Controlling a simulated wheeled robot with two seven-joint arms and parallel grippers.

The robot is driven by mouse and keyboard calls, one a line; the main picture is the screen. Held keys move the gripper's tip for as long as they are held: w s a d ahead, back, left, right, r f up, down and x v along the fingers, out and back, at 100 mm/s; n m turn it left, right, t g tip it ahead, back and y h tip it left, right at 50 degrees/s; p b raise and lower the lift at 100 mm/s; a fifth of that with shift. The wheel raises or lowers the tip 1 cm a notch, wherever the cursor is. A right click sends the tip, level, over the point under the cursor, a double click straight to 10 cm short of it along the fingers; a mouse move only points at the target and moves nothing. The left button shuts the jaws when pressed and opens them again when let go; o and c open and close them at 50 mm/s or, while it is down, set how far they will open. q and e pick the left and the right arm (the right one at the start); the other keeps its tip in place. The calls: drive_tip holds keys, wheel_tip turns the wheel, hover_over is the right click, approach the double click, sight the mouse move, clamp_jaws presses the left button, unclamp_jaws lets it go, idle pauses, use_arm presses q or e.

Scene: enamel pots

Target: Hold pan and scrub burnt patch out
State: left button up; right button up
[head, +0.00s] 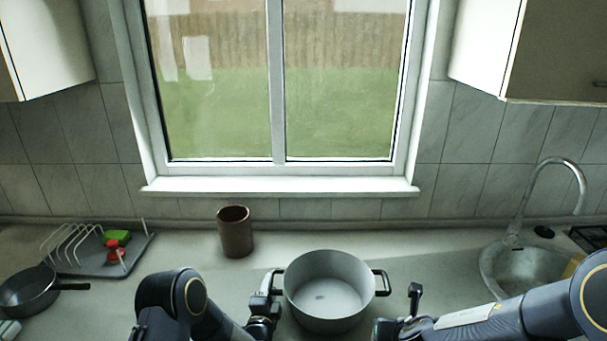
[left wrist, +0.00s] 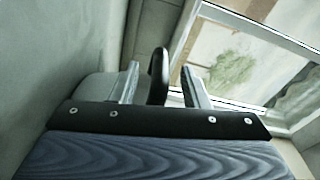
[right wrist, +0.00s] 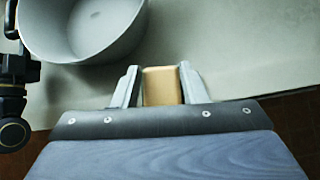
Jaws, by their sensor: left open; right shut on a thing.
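A grey enamel pot (head: 330,268) with two black side handles stands on the counter, with a faint dark patch (head: 320,297) on its inside floor. My left gripper (head: 275,288) is at the pot's left side. In the left wrist view its open fingers (left wrist: 160,88) stand on both sides of the black handle (left wrist: 159,72). My right gripper (head: 413,300) is to the right of the pot, apart from it. In the right wrist view it is shut on a tan block (right wrist: 162,86), with the pot (right wrist: 85,30) at upper left. The block is hard to make out in the head view.
A dish rack (head: 85,262) with a green sponge (head: 117,236) and a red item (head: 116,250) is at left, near a dark frying pan (head: 30,290). A brown cup (head: 235,232) stands behind the pot. A sink (head: 520,268) with a tap is at right.

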use_arm(q)
drive_tip(key=shift+w+d, duration=0.1)
drive_tip(key=shift+w, duration=1)
clamp_jaws()
